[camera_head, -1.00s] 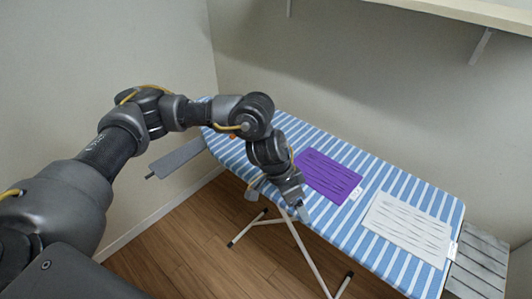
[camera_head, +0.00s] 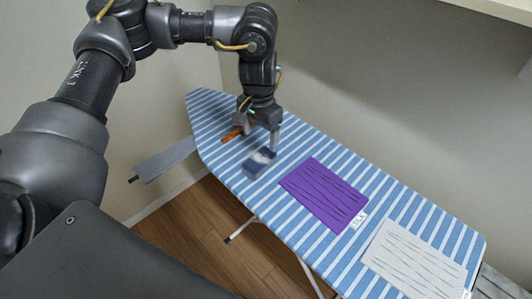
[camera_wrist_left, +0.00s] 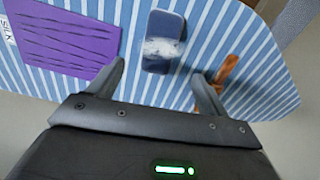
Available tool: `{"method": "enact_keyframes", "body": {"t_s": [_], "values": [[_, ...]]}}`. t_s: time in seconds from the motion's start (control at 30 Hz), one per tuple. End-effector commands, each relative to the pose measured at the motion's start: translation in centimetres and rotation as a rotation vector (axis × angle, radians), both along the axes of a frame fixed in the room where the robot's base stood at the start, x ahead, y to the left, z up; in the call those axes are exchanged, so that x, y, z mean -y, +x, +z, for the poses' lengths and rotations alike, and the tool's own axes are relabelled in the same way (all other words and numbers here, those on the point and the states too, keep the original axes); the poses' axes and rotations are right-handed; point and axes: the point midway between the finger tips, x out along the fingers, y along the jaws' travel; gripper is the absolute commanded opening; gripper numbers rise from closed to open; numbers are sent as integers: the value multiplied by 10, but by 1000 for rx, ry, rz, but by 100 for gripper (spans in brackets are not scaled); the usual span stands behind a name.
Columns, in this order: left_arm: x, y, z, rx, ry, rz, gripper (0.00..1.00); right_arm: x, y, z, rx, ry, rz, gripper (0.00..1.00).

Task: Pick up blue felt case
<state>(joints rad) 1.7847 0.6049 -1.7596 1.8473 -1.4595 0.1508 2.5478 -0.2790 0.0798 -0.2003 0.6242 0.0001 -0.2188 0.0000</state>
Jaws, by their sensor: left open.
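The blue felt case (camera_head: 257,167) is a small dark blue block with a whitish patch on top. It lies on the striped ironing board, and it also shows in the left wrist view (camera_wrist_left: 164,29), just ahead of the fingers. My left gripper (camera_head: 258,135) is open and empty, pointing down above the board close to the case. In the left wrist view its two fingers (camera_wrist_left: 160,73) stand apart, with the case between and beyond their tips. The case does not look gripped. My right gripper is not in view.
The blue-and-white striped ironing board (camera_head: 205,105) fills the middle. An orange-brown object (camera_head: 232,134) lies beside the left gripper. A purple cloth (camera_head: 325,193) with a "SILK" label and a white cloth (camera_head: 415,258) lie to the right. A grey shelf-like piece (camera_head: 165,160) juts out left.

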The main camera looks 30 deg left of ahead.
Motion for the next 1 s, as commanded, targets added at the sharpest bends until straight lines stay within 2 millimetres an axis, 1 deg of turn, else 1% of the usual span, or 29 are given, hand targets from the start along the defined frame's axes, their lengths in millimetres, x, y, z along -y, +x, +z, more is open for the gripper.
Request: {"method": "enact_keyframes", "body": {"t_s": [0.07, 0.17, 0.23, 0.33, 0.4, 0.5, 0.67, 0.77, 0.93, 1.0], "values": [[-1, -1, -1, -1, 0, 3, 78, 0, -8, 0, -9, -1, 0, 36], [-3, -2, -9, -4, 0, 6, 78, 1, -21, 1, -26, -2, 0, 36], [-4, -3, -20, -5, -1, 8, 78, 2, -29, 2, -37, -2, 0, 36], [-4, -3, -36, -4, -1, 9, 78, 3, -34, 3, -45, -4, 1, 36], [-4, -3, -46, -4, -1, 9, 78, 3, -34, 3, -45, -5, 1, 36], [-3, -3, -54, -2, 0, 6, 78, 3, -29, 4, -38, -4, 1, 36], [-2, -2, -57, 1, 0, 4, 78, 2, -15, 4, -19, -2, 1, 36], [-1, -2, -63, -3, 0, 3, 78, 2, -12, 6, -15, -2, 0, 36], [-1, -3, -86, -5, -1, 4, 78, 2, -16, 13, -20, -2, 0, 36], [-1, -3, -97, -3, -1, 5, 78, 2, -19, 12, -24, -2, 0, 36]]}}
